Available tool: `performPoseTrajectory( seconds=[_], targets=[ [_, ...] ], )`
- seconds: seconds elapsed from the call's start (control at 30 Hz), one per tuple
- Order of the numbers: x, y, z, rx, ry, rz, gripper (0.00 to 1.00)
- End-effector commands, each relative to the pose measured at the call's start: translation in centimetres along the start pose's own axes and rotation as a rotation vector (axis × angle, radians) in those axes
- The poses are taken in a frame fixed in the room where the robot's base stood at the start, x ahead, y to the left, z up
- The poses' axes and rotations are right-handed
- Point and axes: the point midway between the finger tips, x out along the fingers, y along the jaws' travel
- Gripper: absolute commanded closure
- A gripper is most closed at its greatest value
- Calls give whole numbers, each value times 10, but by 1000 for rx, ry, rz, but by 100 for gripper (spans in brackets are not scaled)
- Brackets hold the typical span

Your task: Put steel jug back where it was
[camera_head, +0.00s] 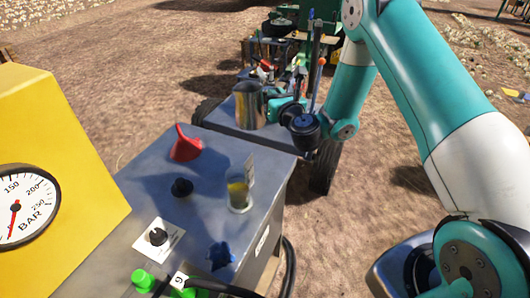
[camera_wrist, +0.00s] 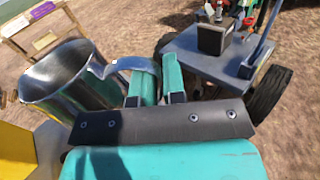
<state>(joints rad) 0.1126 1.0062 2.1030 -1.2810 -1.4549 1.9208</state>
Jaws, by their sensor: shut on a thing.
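The steel jug (camera_head: 250,106) is upright or nearly so in the head view, in front of the far grey deck. It also shows large at the left of the wrist view (camera_wrist: 62,84), with its open mouth and handle visible. My gripper (camera_head: 284,108) is to the right of the jug, on its handle side. In the wrist view my gripper's two teal fingers (camera_wrist: 154,82) are closed at the curved handle. I cannot tell whether the jug's base touches the surface below it.
A grey metal cabinet (camera_head: 222,166) carries a red funnel (camera_head: 185,146), a glass with yellow liquid (camera_head: 239,192), a black knob and a blue valve handle. A wheeled grey deck (camera_head: 222,118) lies behind it. A yellow gauge housing (camera_head: 62,135) stands at left. Bare soil lies around.

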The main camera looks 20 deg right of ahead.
Motion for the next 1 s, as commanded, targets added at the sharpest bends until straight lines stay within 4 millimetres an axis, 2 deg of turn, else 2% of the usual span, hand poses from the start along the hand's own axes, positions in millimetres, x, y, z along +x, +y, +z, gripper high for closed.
performPoseTrajectory(
  seconds=[0.03, 0.2, 0.5, 0.77, 1.0],
  targets=[
    [0, -5, -19, -2, -6, -5, 100],
    [-1, -14, -55, -2, -8, -14, 100],
    [-1, -18, -118, -3, -6, -15, 100],
    [0, -18, -137, -2, -6, -14, 100],
    [0, -18, -172, -2, -5, -11, 100]
  ],
)
